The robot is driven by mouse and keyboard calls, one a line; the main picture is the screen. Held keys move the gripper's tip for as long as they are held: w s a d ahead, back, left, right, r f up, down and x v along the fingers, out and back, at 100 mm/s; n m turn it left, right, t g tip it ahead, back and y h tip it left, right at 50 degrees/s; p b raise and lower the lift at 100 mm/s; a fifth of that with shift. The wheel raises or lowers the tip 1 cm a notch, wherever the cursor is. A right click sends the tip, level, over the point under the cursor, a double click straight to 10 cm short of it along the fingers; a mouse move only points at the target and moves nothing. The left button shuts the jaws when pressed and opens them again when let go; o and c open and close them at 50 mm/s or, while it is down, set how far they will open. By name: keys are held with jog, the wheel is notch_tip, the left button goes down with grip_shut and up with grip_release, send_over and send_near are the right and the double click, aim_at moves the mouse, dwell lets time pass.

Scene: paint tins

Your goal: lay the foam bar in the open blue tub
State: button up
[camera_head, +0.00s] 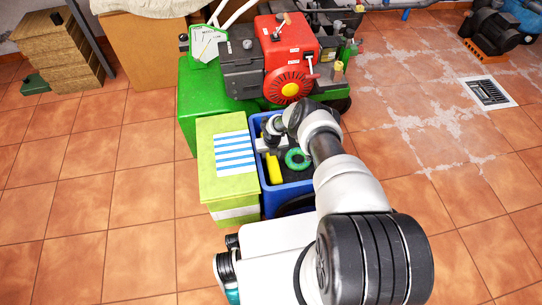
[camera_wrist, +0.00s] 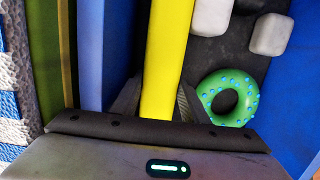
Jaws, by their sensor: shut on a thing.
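The foam bar is a long yellow bar (camera_wrist: 165,50) held between the two fingers of my gripper (camera_wrist: 157,100). It runs away from my gripper in the wrist view and also shows in the head view (camera_head: 274,167), inside the outline of the open blue tub (camera_head: 266,195). The tub's blue wall (camera_wrist: 92,55) stands just left of the bar in the wrist view. I cannot tell whether the bar touches the tub's dark bottom. My arm hides part of the tub in the head view.
A green ring with blue dots (camera_wrist: 245,84) and white blocks (camera_wrist: 270,34) lie in the tub, right of the bar. A lime-green box (camera_head: 210,178) with a striped blue-and-white top stands against the tub's left. A red machine (camera_head: 286,45) is behind.

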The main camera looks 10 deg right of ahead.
jog(key=shift+f, duration=0.2)
jog(key=o, duration=1.2)
notch_tip(320, 180, up, 17)
jog(key=s+p, duration=0.2)
jog(key=p, duration=0.4)
jog(key=shift+s+p, duration=0.3)
jog(key=shift+p, duration=0.05)
jog(key=shift+d+r, duration=0.1)
